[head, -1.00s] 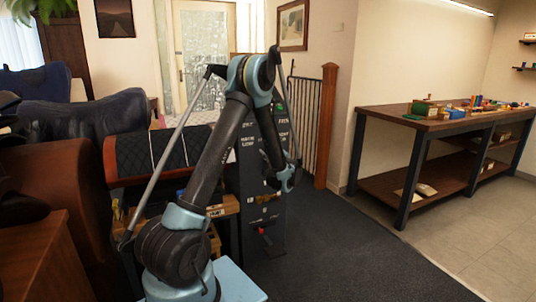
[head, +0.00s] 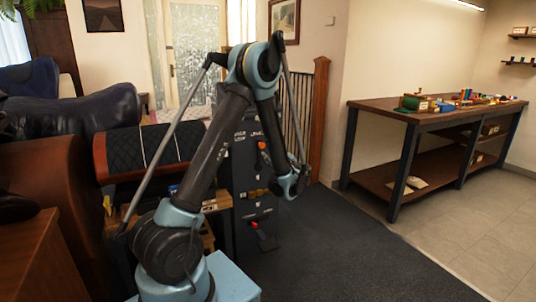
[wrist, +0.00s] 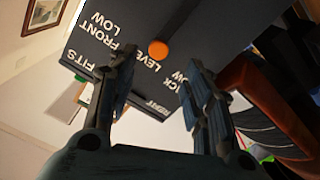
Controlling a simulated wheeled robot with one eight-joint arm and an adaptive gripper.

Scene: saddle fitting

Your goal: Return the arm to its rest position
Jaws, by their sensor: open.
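My arm stands in the middle of the head view, its upper link raised and its forearm bent down to the right. My gripper (head: 292,186) hangs at its end, in front of or beside a dark labelled panel (head: 241,178). In the wrist view, my gripper (wrist: 160,63) has its two fingers well apart with nothing held between them. The panel (wrist: 187,22), with white words such as "FRONT LOW" and "LEVEL", lies beyond the fingertips. An orange round piece (wrist: 158,50) on the panel shows between the fingertips; I cannot tell the distance.
A gate with a wooden post (head: 319,118) stands behind my gripper. A workbench (head: 420,113) with small items is at right. The dark carpet (head: 330,240) is clear.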

